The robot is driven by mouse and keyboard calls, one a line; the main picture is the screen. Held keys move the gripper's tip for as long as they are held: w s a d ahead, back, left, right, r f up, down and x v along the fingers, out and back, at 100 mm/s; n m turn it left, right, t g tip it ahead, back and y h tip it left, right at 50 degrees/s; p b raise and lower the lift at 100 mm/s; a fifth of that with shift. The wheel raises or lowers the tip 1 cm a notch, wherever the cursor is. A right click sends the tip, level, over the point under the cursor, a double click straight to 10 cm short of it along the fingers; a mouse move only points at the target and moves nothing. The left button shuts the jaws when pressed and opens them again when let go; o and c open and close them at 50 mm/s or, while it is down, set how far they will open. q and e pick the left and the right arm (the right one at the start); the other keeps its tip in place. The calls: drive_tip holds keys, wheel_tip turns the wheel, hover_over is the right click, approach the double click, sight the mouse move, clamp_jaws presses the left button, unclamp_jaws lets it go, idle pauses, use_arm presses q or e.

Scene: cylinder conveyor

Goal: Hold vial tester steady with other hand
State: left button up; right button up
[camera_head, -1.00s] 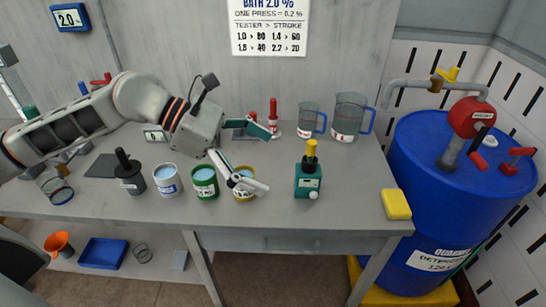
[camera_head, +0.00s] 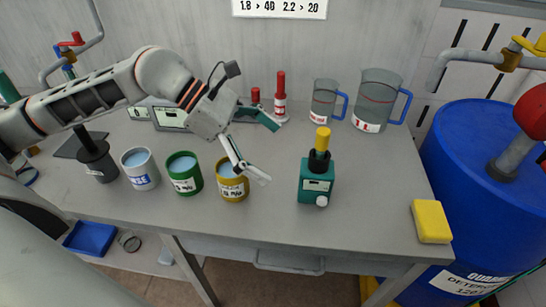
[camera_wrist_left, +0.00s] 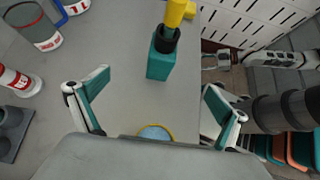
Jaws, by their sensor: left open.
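The tester (camera_head: 316,185) is a teal block with a black collar, a yellow top and a small white knob on its front. It stands upright on the grey table. In the left wrist view the tester (camera_wrist_left: 162,60) stands just beyond the fingertips, roughly between their lines. My left gripper (camera_head: 268,150) is open and empty, to the left of the tester, apart from it and pointing towards it. Its two spread fingers also show in the left wrist view (camera_wrist_left: 157,85).
Yellow (camera_head: 232,186), green (camera_head: 185,182) and white (camera_head: 141,175) cups stand left of the tester, the yellow one beneath my left gripper. Two jugs (camera_head: 324,102) (camera_head: 377,105) stand behind. A yellow sponge (camera_head: 431,222) lies near the right edge. A blue drum (camera_head: 470,150) stands beyond.

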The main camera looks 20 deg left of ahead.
sight(307, 177)
use_arm(q)
drive_tip(key=shift+b+x, duration=0.75)
drive_tip(key=shift+x, duration=4.55)
use_arm(e)
drive_tip(key=shift+w+d+f, duration=0.35)
drive_tip(key=shift+w+d, duration=0.1)
drive_tip(key=shift+w, duration=0.25)
use_arm(q)
drive_tip(key=c, duration=2.3)
use_arm(e)
drive_tip(key=shift+s+f, duration=0.15)
drive_tip(key=shift+s, duration=0.25)
drive_tip(key=shift+w, duration=0.15)
drive_tip(key=shift+w+r, duration=0.2)
drive_tip(key=shift+w, duration=0.15)
